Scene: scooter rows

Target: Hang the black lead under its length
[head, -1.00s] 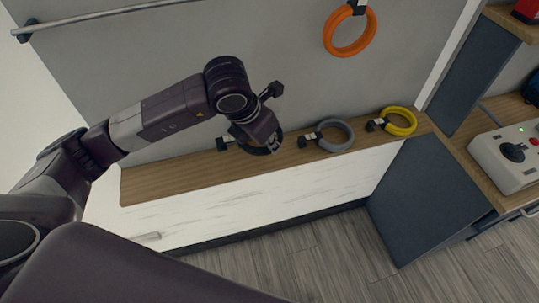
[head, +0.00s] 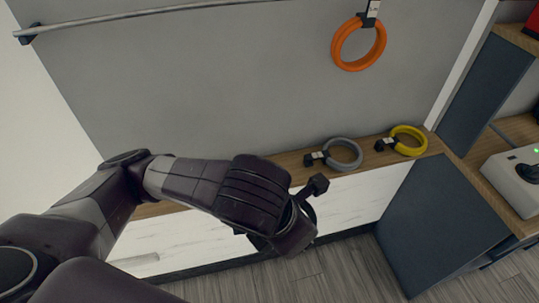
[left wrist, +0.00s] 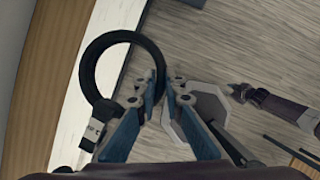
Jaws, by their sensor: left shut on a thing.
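The black lead (left wrist: 112,37) is a coiled ring with a white tag (left wrist: 93,130) near its plug end, seen in the left wrist view. My left gripper (left wrist: 160,86) is shut on one side of the ring, and the rest of the loop stands out to the left. In the head view my left gripper (head: 292,238) is in front of the shelf's white front, and mostly hides the lead. An orange lead (head: 337,48) hangs from a dark tagged holder (head: 371,12) on the grey wall. What seems to be my right gripper (left wrist: 240,92) shows small in the left wrist view, its fingers unclear.
A grey lead (head: 345,165) and a yellow lead (head: 420,150) lie on the wooden shelf (head: 295,158). A metal rail (head: 110,18) runs along the wall's upper left. A dark panel (head: 440,220) and a control box (head: 515,180) are at the right. The wall's middle is bare.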

